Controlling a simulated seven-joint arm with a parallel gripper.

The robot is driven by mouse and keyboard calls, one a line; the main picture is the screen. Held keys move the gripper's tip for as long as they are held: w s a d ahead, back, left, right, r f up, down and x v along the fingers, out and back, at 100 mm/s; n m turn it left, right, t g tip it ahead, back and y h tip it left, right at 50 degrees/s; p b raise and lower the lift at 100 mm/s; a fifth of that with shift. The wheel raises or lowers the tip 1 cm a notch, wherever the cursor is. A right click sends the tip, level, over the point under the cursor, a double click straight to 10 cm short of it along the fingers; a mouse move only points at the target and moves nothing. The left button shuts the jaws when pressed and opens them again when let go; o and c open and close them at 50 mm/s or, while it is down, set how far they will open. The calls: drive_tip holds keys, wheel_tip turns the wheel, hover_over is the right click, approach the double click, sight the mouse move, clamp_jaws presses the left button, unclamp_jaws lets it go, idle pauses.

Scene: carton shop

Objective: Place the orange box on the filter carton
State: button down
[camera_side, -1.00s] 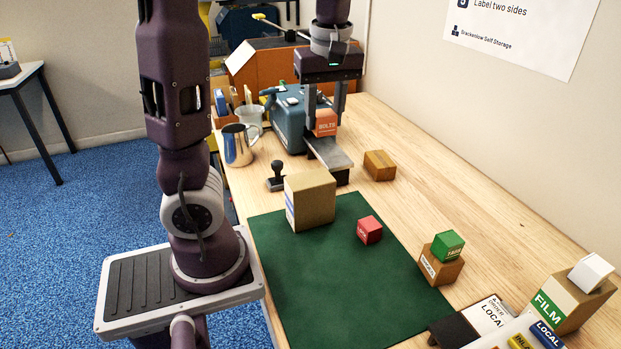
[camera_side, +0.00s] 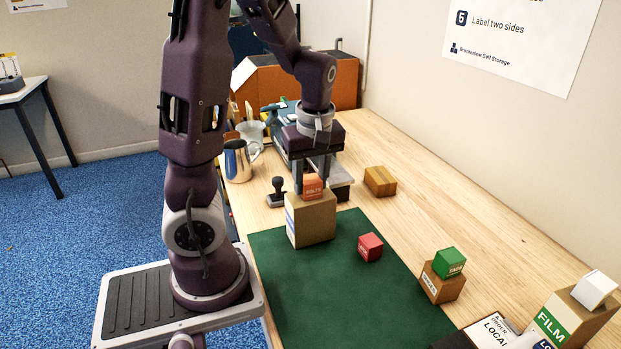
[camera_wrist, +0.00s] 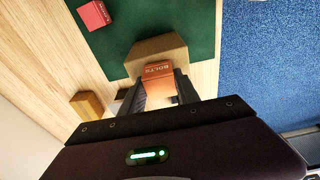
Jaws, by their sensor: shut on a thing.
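The orange box (camera_side: 313,191), marked BOLTS, is between the two fingers of my gripper (camera_side: 312,184), which is shut on it. It also shows in the wrist view (camera_wrist: 158,72). A larger brown carton (camera_side: 311,222) stands upright on the green mat, directly under the box. It has a white and blue label on its left side, too small to read; I take it as the filter carton. Its top also shows in the wrist view (camera_wrist: 150,50). The box is at or just above the carton's top; I cannot tell whether they touch.
A red box (camera_side: 370,247) lies on the green mat (camera_side: 350,300). A green box (camera_side: 448,262) sits on a small brown carton (camera_side: 441,285). A wooden block (camera_side: 380,181), a stamp (camera_side: 277,192) and a metal jug (camera_side: 237,160) stand nearby. The FILM carton (camera_side: 572,318) is at front right.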

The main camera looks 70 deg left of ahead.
sight(314, 183)
drive_tip(key=c, duration=0.9)
unclamp_jaws()
wheel_tip(314, 183, up, 12)
drive_tip(key=d, duration=0.2)
drive_tip(key=s+d+m+t, duration=0.2)
drive_tip(key=d+m, duration=0.3)
drive_tip(key=m, duration=0.1)
drive_tip(key=s+d+m+t+h, duration=0.1)
drive_tip(key=s+d+m, duration=0.2)
drive_tip(key=d+m, duration=0.3)
drive_tip(key=s+d+m+t, duration=0.2)
drive_tip(key=s+d+m, duration=0.1)
drive_tip(key=d+m, duration=0.2)
drive_tip(key=shift+s+d+f+m+t+h, duration=0.2)
drive_tip(key=shift+d+f+m+t+h, duration=0.1)
drive_tip(key=shift+d+m+h, duration=0.15)
drive_tip(key=shift+a, duration=0.1)
